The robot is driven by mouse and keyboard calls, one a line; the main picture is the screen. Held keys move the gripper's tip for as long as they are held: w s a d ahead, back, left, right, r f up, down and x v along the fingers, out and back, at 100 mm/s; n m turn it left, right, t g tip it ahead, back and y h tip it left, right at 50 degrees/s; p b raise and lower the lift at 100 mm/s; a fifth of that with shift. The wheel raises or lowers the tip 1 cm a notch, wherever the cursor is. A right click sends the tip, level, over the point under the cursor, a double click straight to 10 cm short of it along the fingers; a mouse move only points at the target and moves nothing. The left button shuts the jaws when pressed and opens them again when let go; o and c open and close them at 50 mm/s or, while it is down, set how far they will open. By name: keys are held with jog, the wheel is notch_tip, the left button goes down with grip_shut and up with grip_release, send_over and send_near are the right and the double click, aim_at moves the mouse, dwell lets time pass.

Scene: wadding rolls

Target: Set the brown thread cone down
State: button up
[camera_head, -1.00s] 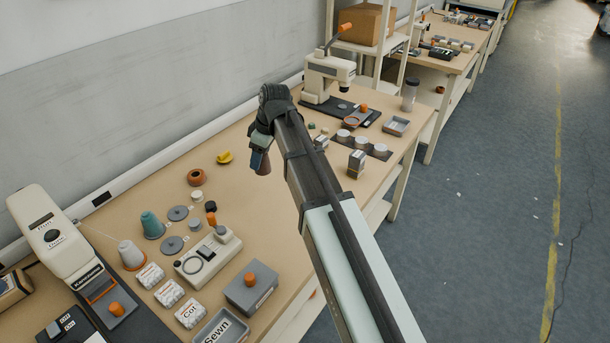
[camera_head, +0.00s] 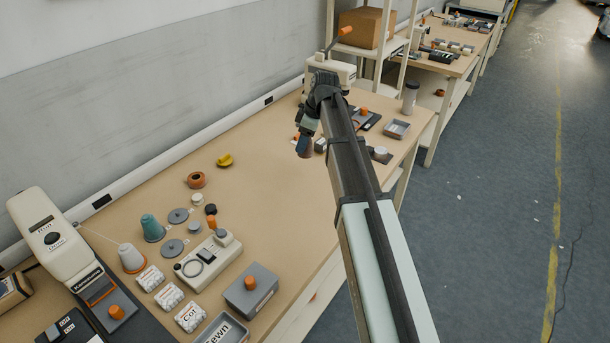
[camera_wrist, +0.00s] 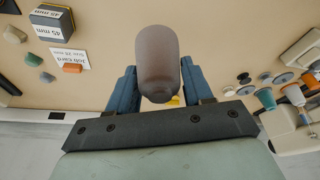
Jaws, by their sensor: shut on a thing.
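The brown thread cone (camera_wrist: 157,60) is between the two blue fingers of my gripper (camera_wrist: 158,75) in the wrist view. The fingers are shut on its sides, and its rounded end points away from the wrist. In the head view my gripper (camera_head: 306,136) hangs over the far half of the table, in front of the sewing machine. The cone shows there only as a small dark shape (camera_head: 303,150) under the gripper. I cannot tell how far its lower end is from the tabletop (camera_head: 270,200).
A teal cone (camera_head: 152,228) and a white cone (camera_head: 131,257) stand at the left among grey discs. A 45 mm box (camera_wrist: 52,22) shows in the wrist view. The middle of the table is bare.

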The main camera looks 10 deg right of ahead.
jog(key=shift+f, duration=4.9)
jog(key=shift+f, duration=0.15)
jog(key=o, duration=1.1)
jog(key=v, duration=1.2)
